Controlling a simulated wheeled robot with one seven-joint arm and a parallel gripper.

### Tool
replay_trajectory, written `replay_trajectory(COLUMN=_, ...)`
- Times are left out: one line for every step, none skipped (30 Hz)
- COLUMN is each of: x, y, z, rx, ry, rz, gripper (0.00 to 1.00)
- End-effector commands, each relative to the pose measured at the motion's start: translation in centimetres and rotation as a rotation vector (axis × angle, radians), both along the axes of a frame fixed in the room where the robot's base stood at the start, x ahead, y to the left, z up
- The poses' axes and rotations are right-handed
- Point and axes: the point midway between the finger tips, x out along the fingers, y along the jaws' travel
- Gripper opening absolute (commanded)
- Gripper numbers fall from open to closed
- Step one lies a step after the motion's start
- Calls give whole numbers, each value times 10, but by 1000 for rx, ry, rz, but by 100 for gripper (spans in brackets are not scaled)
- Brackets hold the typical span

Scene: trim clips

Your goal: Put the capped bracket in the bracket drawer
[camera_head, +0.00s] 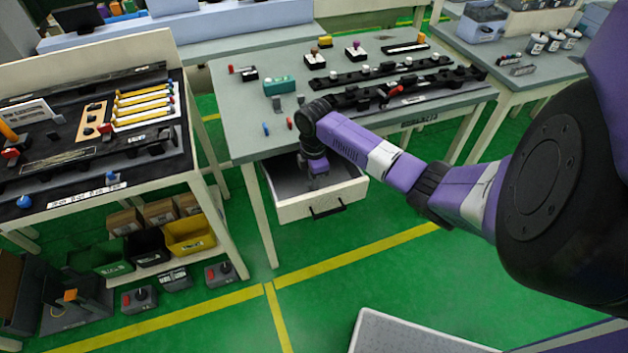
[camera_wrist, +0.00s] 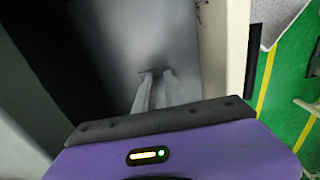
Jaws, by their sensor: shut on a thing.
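The open drawer (camera_head: 295,208) hangs under the middle table, with a pale front, a dark handle and a dark grey inside. My gripper (camera_head: 317,182) reaches down into it from above. In the wrist view the drawer floor (camera_wrist: 115,35) lies under the fingers (camera_wrist: 160,78). The fingers are close together and shut on a small grey piece, taken to be the capped bracket (camera_wrist: 152,70). Only a thin edge of it shows at the fingertips; its cap cannot be made out. No other object is visible in the drawer.
The middle table (camera_head: 240,130) carries black rails, a teal block (camera_head: 279,86) and small red and blue parts. A cart (camera_head: 100,190) with trays and bins stands at the left. Green floor (camera_head: 380,275) is clear in front of the drawer.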

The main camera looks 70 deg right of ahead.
Motion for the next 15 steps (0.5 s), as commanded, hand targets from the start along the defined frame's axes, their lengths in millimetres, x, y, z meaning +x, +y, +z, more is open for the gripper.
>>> replay_trajectory(x=0, y=0, z=-2, rx=0, ry=0, rz=0, gripper=0)
replay_trajectory(x=0, y=0, z=-3, rx=1, ry=0, rz=0, gripper=0)
replay_trajectory(x=0, y=0, z=-3, rx=1, ry=0, rz=0, gripper=16)
replay_trajectory(x=0, y=0, z=-2, rx=1, ry=-1, rz=0, gripper=21)
replay_trajectory(x=0, y=0, z=-2, rx=0, ry=0, rz=0, gripper=27)
replay_trajectory(x=0, y=0, z=-2, rx=0, ry=0, rz=0, gripper=35)
replay_trajectory(x=0, y=0, z=-2, rx=0, ry=0, rz=0, gripper=35)
replay_trajectory(x=0, y=0, z=-2, rx=0, ry=0, rz=0, gripper=35)
replay_trajectory(x=0, y=0, z=-2, rx=0, ry=0, rz=0, gripper=35)
replay_trajectory(x=0, y=0, z=-2, rx=0, ry=0, rz=0, gripper=35)
replay_trajectory(x=0, y=0, z=-2, rx=0, ry=0, rz=0, gripper=35)
replay_trajectory(x=0, y=0, z=-2, rx=0, ry=0, rz=0, gripper=35)
replay_trajectory(x=0, y=0, z=-2, rx=0, ry=0, rz=0, gripper=35)
replay_trajectory(x=0, y=0, z=-2, rx=0, ry=0, rz=0, gripper=35)
replay_trajectory(x=0, y=0, z=-2, rx=0, ry=0, rz=0, gripper=35)
